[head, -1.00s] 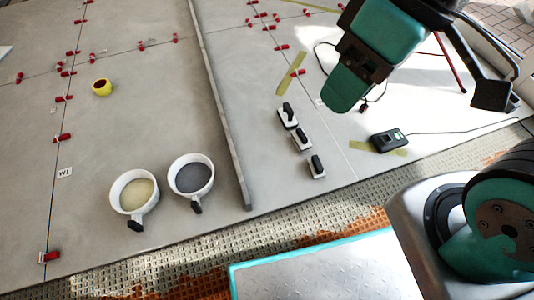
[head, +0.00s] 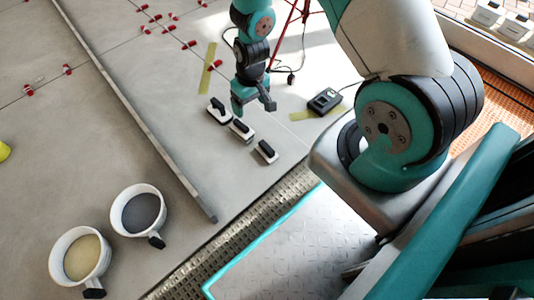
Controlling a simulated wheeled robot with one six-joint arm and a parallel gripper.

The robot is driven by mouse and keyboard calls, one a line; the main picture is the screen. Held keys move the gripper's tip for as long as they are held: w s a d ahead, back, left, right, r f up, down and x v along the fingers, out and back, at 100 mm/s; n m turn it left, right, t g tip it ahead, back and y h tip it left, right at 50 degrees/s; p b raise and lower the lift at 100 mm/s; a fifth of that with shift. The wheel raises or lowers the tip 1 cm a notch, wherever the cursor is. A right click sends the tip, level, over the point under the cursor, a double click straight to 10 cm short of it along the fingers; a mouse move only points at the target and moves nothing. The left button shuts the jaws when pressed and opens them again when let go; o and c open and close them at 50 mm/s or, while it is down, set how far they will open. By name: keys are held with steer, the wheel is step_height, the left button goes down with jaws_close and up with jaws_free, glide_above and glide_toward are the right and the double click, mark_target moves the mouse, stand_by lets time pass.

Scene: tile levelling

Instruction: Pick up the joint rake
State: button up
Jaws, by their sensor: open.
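Three small hand tools with pale bases and black handles lie in a slanting row on the grey tiles: a far one (head: 219,112), a middle one (head: 242,131) and a near one (head: 266,151). They look much alike, and I cannot tell which is the joint rake. My gripper (head: 253,103) points down with open jaws and appears empty. In the picture it is just above the middle tool and right of the far one. I cannot tell its exact height over them.
A long metal straightedge (head: 140,115) lies left of the tools. Two white buckets, one with grey contents (head: 116,212) and one with beige (head: 55,252), stand at lower left. A black device (head: 324,101) with a cable lies right. Red clips (head: 214,65) dot the tile joints.

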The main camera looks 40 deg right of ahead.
glide_above(267, 147)
step_height(267, 147, down, 8)
steer(key=shift+m+h, duration=0.3)
steer(key=shift+h, duration=0.1)
steer(key=f+b, duration=0.4)
steer(key=f, duration=0.2)
steer(key=f+b, duration=0.3)
steer(key=f, duration=0.3)
steer(key=shift+w+b, duration=0.2)
steer(key=shift+b, duration=0.15)
step_height(267, 147, down, 6)
steer(key=b, duration=0.5)
steer(key=shift+s, duration=0.1)
steer(key=shift+r, duration=0.1)
steer(key=c, duration=1)
